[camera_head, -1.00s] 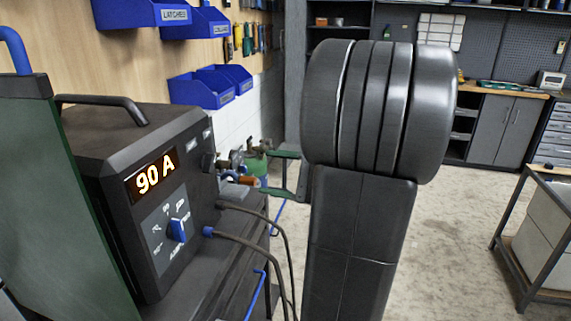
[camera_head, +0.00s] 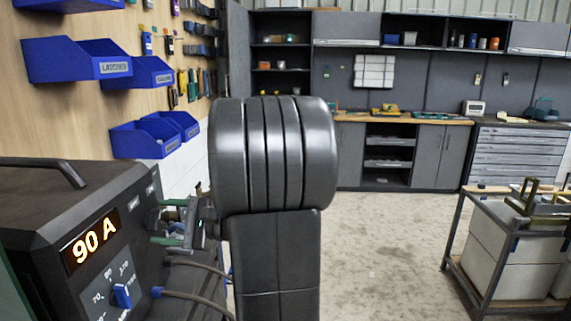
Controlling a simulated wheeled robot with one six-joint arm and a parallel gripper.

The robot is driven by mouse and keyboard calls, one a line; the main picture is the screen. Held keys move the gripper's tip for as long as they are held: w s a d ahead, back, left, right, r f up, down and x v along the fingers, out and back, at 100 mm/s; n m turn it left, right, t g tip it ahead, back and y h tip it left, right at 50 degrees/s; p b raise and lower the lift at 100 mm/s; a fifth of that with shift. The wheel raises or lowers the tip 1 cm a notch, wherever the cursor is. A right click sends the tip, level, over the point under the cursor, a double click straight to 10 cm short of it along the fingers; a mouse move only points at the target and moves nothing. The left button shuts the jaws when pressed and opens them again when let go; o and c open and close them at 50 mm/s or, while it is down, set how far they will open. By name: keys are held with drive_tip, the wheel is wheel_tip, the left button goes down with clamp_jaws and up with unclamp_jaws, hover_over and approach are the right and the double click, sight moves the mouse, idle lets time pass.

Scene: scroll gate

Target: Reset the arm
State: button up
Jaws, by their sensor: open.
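My arm (camera_head: 275,160) stands upright in the middle of the view, a dark column topped by a ribbed round joint. My gripper (camera_head: 166,222) shows partly behind it on the left. Its two green-edged fingers point left and are apart, so it is open, and I see nothing held in it. It is close to the right side of the dark welding machine (camera_head: 40,213); whether it touches anything there I cannot tell. The rest of the wrist is hidden behind my arm.
The machine's display (camera_head: 90,242) reads 90 A, above a blue knob (camera_head: 122,295); cables (camera_head: 195,296) run from its front. Blue bins (camera_head: 75,68) hang on the left wall. A cart (camera_head: 500,240) stands at right. The floor (camera_head: 385,240) between is clear.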

drive_tip(key=shift+a, duration=0.4)
drive_tip(key=s+d+b, duration=0.1)
drive_tip(key=d+b, duration=0.1)
drive_tip(key=d, duration=1.2)
drive_tip(key=a, duration=0.4)
drive_tip(key=a+p, duration=0.1)
drive_tip(key=a, duration=0.4)
drive_tip(key=w+a+p, duration=0.1)
drive_tip(key=a, duration=0.4)
drive_tip(key=n+b, duration=0.7)
drive_tip(key=n, duration=0.5)
drive_tip(key=shift+n+b, duration=0.3)
drive_tip(key=shift+b, duration=0.1)
drive_tip(key=shift+r+n, duration=0.1)
drive_tip(key=shift+n, duration=1.4)
